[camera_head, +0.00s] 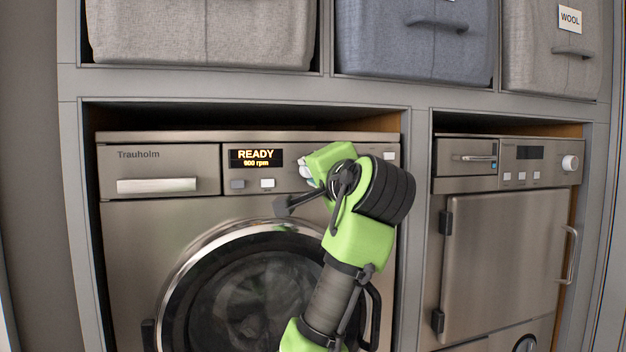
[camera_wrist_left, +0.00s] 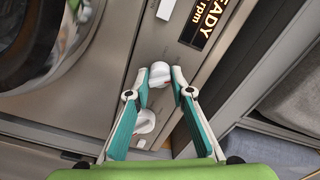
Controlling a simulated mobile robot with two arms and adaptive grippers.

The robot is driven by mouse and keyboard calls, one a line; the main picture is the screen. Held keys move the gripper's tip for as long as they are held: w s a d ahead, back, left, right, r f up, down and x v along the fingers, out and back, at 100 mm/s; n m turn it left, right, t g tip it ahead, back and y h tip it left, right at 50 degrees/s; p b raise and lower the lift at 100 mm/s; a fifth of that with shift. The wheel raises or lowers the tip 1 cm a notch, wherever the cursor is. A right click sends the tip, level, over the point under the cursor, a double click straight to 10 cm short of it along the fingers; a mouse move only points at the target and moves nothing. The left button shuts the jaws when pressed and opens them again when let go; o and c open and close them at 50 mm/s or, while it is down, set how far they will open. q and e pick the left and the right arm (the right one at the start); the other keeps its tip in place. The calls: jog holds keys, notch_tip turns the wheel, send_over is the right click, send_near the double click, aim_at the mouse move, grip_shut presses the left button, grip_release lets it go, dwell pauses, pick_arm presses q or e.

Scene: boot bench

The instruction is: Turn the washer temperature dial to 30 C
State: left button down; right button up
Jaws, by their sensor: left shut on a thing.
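The washer (camera_head: 160,160) has a front panel with a lit display (camera_head: 255,158) reading READY, 600 rpm. My left gripper (camera_head: 306,172) is at the panel, right of the display. In the left wrist view its fingertips (camera_wrist_left: 161,74) are shut on a white round dial (camera_wrist_left: 160,71), the one nearer the display. A second white dial (camera_wrist_left: 145,121) lies between the finger bases in that view, apart from the fingertips. The dial labels and the 30 C mark are not readable. In the head view my gripper and wrist hide both dials. My right gripper is not in view.
The washer's round door (camera_head: 250,290) is below the panel, partly behind my left arm. A second appliance (camera_head: 500,260) with a knob (camera_head: 569,162) stands to the right. Fabric bins (camera_head: 415,45) fill the shelf above. The cabinet frame (camera_head: 415,200) closes in the washer's sides.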

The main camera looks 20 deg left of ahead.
pick_arm(q)
jog(key=shift+f+n+b, duration=0.2)
jog(key=shift+n+b, duration=0.15)
jog(key=shift+n, duration=0.85)
jog(key=c, duration=1.8)
grip_release()
jog(key=shift+r, duration=0.1)
jog(key=v, duration=1.2)
